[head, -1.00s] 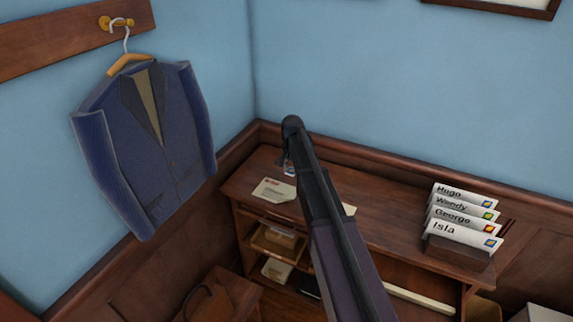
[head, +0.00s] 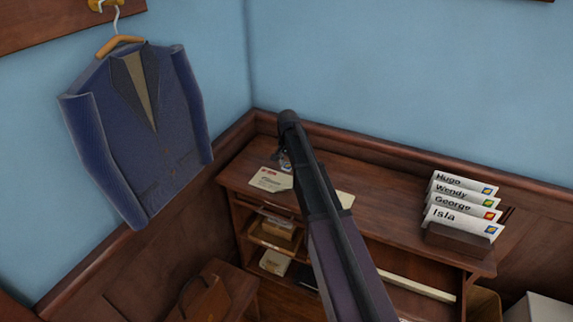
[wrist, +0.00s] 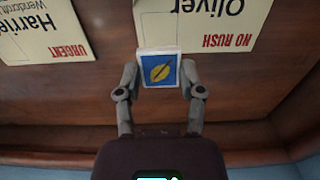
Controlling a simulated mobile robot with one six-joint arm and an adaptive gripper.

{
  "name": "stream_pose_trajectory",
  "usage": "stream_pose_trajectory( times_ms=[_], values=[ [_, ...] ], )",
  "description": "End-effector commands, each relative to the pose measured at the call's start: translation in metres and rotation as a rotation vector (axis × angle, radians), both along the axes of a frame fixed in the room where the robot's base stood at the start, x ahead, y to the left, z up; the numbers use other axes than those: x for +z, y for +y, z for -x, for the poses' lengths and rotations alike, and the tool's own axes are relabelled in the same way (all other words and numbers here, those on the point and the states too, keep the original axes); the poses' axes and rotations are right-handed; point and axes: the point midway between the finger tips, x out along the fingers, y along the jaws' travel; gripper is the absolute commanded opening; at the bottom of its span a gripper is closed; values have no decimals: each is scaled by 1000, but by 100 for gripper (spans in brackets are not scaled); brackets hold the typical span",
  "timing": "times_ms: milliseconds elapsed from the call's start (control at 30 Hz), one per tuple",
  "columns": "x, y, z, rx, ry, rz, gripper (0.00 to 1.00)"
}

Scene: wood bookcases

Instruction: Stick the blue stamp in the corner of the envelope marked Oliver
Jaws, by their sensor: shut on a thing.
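The blue stamp (wrist: 161,70), with a yellow leaf-like shape and white border, is between my gripper's two fingers (wrist: 160,83) in the wrist view. My gripper is shut on it. The envelope marked Oliver (wrist: 205,22) appears upside down, with NO RUSH in red. The stamp overlaps its lower left corner in that picture; I cannot tell whether they touch. In the head view the Oliver envelope (head: 270,180) lies on the desk, just left of my gripper (head: 284,163), and the stamp is hard to make out.
The Harriet envelope (wrist: 48,30), marked URGENT, lies beside Oliver's; in the head view it (head: 346,199) is partly behind my arm. A rack (head: 458,243) of named envelopes, Hugo to Isla, stands on the desk (head: 390,217) at right. Walls close the back.

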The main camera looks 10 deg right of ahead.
Motion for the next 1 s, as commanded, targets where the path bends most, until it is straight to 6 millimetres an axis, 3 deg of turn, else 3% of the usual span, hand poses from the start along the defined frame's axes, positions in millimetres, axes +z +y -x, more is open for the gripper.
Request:
stream_pose_trajectory(
  times_ms=[600, 1000],
  values=[
    [-47, 1, 0, 2, 0, 0, 31],
    [-63, 2, 0, 2, 0, 0, 31]
  ],
)
